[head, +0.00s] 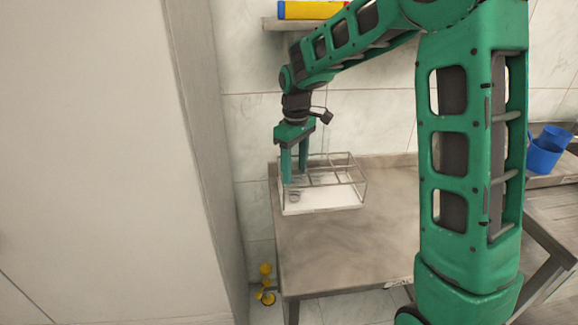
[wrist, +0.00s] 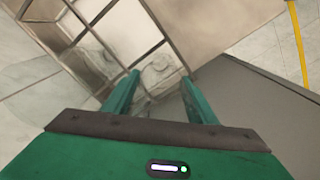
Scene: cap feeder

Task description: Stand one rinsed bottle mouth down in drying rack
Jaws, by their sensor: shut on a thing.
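The drying rack (head: 350,188) is a wire frame with square compartments on a white base tray. It stands at the back left of the steel table and also shows in the wrist view (wrist: 155,18). My gripper (head: 295,172) points down at the rack's left end, its fingers reaching into the frame. It is shut on a clear bottle (wrist: 158,72), which shows faintly between the fingertips in the wrist view (wrist: 160,77). The bottle is see-through, so I cannot tell which way its mouth faces or whether it touches the tray.
The steel table (head: 345,245) is bare in front of the rack. A wall shelf (head: 272,24) with a yellow and blue item is above. Blue cups (head: 545,150) stand on a surface at right. A yellow fitting (head: 266,283) is low by the wall. A tall pale panel fills the left.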

